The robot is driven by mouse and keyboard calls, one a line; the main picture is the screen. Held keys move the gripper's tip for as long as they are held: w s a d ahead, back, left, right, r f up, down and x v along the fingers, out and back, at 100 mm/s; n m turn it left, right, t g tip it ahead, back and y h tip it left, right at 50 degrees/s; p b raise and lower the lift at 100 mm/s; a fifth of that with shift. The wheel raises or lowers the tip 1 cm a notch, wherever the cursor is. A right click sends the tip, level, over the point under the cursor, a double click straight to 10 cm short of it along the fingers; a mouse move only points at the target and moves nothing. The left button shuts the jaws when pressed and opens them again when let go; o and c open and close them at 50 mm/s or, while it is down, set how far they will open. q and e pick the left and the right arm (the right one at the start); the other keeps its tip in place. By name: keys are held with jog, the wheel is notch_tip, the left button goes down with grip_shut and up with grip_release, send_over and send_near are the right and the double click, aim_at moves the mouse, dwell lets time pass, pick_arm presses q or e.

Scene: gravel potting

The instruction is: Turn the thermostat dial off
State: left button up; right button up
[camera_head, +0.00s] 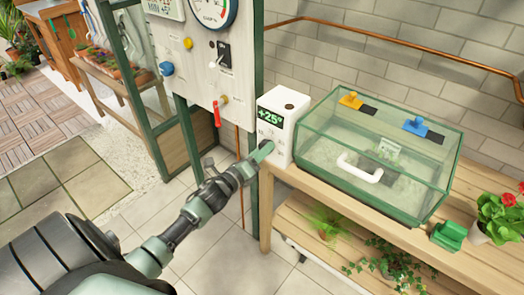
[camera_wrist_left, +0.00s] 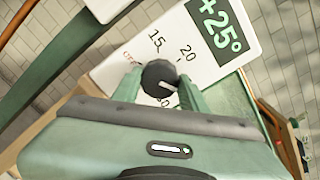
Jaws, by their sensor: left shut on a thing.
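The thermostat (camera_head: 287,108) is a white box at the left end of the wooden bench, with a green display reading +25°. In the left wrist view its panel (camera_wrist_left: 205,65) shows the numbers 15 and 20, a partly hidden number below, and small red lettering at the left. The dark round dial (camera_wrist_left: 158,77) has a white pointer mark aimed to the lower right in that view, away from the red lettering. My left gripper (camera_head: 264,151) is at the thermostat's front, its green fingers (camera_wrist_left: 160,88) shut on the dial from both sides. My right gripper is not in view.
A glass terrarium (camera_head: 440,190) with a white handle stands right of the thermostat on the bench (camera_head: 395,235). A green post (camera_head: 190,140) and a panel (camera_head: 205,75) with a gauge, knobs and a red lever stand left. A flower pot (camera_head: 485,233) is far right.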

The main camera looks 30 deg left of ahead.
pick_arm(q)
jog(key=shift+n, duration=0.3)
jog(key=n+h+p, duration=0.1)
jog(key=n+p, duration=0.2)
jog(key=n, duration=3.1)
jog(key=shift+a+f+n, duration=0.1)
jog(key=shift+n, duration=0.2)
dwell(0.4)
jog(key=o, duration=1.4)
